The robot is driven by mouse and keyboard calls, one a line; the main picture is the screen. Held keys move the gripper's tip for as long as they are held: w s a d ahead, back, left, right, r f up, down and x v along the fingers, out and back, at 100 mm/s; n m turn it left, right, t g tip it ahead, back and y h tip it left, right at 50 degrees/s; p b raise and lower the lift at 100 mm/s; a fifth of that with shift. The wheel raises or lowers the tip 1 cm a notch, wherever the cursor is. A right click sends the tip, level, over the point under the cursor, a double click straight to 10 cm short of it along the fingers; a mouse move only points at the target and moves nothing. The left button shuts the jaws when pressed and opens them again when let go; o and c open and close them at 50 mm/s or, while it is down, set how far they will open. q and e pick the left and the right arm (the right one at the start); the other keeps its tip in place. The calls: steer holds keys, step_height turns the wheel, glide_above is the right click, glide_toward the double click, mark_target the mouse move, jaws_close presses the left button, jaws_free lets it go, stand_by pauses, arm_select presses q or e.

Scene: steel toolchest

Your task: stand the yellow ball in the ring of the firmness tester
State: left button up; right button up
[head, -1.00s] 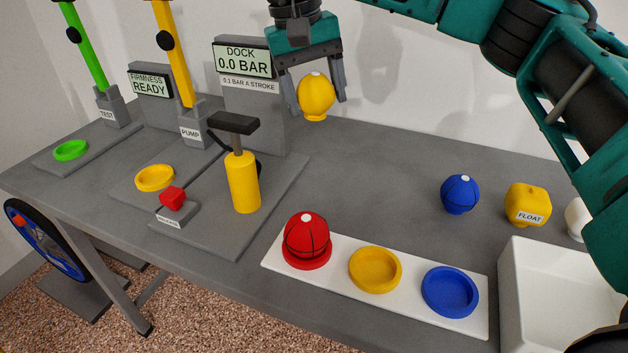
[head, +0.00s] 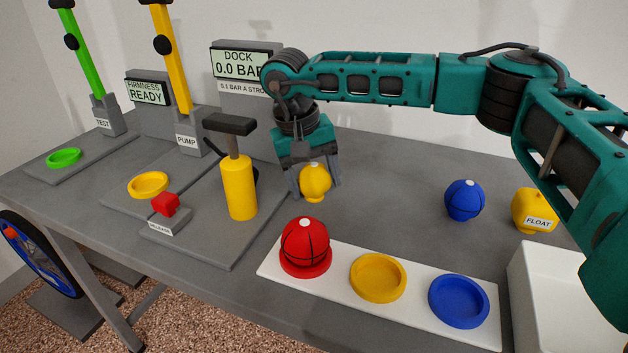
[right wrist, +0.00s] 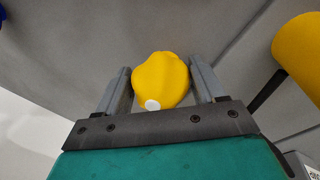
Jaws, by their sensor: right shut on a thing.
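The yellow ball (head: 315,180) has a white spot on top and a narrow foot below. My right gripper (head: 317,188) is shut on it and holds it above the bench, behind the red ball. The ball also shows between the two fingers in the right wrist view (right wrist: 160,80), with its white spot toward the palm. The firmness tester has a green ring (head: 64,157) on a grey base at the far left, a green lever (head: 82,55) marked TEST and a display (head: 147,90) reading FIRMNESS READY. The green ring is empty. My left gripper is out of view.
The pump's yellow cylinder (head: 239,188), red release button (head: 165,204) and empty yellow dock ring (head: 148,185) lie between ball and tester. A white strip (head: 412,309) carries a red ball (head: 305,242) and empty yellow and blue rings. A blue ball (head: 464,200) stands right.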

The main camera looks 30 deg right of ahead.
steer(key=o, duration=0.8)
